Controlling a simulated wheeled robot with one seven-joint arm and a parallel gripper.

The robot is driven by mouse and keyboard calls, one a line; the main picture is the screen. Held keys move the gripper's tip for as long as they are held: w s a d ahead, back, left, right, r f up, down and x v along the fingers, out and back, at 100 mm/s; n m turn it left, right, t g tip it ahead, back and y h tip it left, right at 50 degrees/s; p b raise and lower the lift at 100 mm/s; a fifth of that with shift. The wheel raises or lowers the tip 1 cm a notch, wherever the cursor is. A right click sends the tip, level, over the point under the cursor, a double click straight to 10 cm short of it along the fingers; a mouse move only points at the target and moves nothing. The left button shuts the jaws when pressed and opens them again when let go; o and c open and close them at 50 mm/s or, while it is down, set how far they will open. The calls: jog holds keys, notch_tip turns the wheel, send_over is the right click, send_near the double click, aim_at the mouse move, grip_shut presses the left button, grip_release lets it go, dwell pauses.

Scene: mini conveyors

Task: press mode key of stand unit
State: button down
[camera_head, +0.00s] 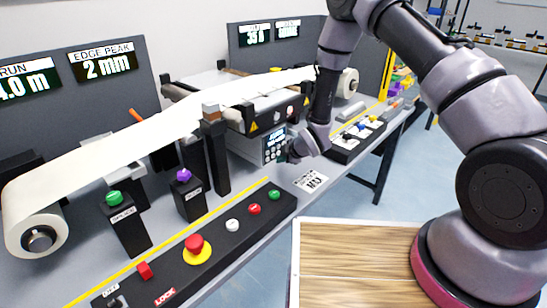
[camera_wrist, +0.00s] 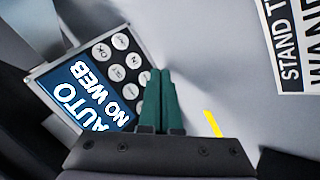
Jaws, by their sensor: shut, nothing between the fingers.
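The stand unit (camera_wrist: 88,98) is a small panel with a blue screen reading "AUTO" and "NO WEB" and several round white keys (camera_wrist: 118,73) beside the screen. The key labels are tilted and small, and I cannot tell which is the mode key. In the head view the unit (camera_head: 274,146) is on the front of the conveyor machine. My gripper (camera_wrist: 160,72) is shut and empty, its green fingertips together over the edge of the key area and hiding some keys. In the head view my gripper (camera_head: 291,152) is just right of the unit; contact cannot be told.
A black control strip (camera_head: 215,236) with a red emergency button (camera_head: 194,243) and several coloured buttons lies along the bench front. Posts with a green button (camera_head: 114,198) and a purple button (camera_head: 184,175) stand behind it. A white web (camera_head: 150,118) runs above. A printed placard (camera_wrist: 292,45) is at right.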

jog(key=shift+w+a, duration=0.1)
jog(key=shift+a, duration=0.05)
jog(key=shift+w+a, duration=0.2)
jog(key=shift+w+a, duration=0.2)
jog(key=shift+a, duration=0.1)
dwell(1.0)
jog(key=shift+s+d, duration=0.5)
jog(key=shift+d, duration=0.1)
jog(key=shift+s+d, duration=0.75)
jog(key=shift+d, duration=0.25)
jog(key=shift+s+d, duration=0.75)
jog(key=shift+d, duration=0.25)
